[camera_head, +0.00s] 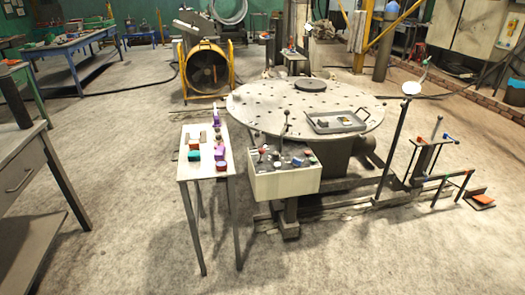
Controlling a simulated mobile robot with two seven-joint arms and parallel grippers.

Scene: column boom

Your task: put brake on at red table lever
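A round grey table (260,112) with many holes stands in the middle on a thick pedestal. A pale control box (285,184) is at its front edge. A small lever with a red knob (261,151) shows at the left of the box top, and a taller dark lever (286,121) rises behind it. Right of the table, a low stand (425,148) carries an upright lever (436,127) and small orange and blue parts. I cannot tell which lever is the table brake or its setting. Neither of my grippers is in view.
A narrow side table (184,168) with small coloured items stands left of the box. A grey tray (336,122) lies on the round table. A tall post (394,150) and an orange pedal (481,199) are at right. A grey bench (20,150) is at left; the front floor is clear.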

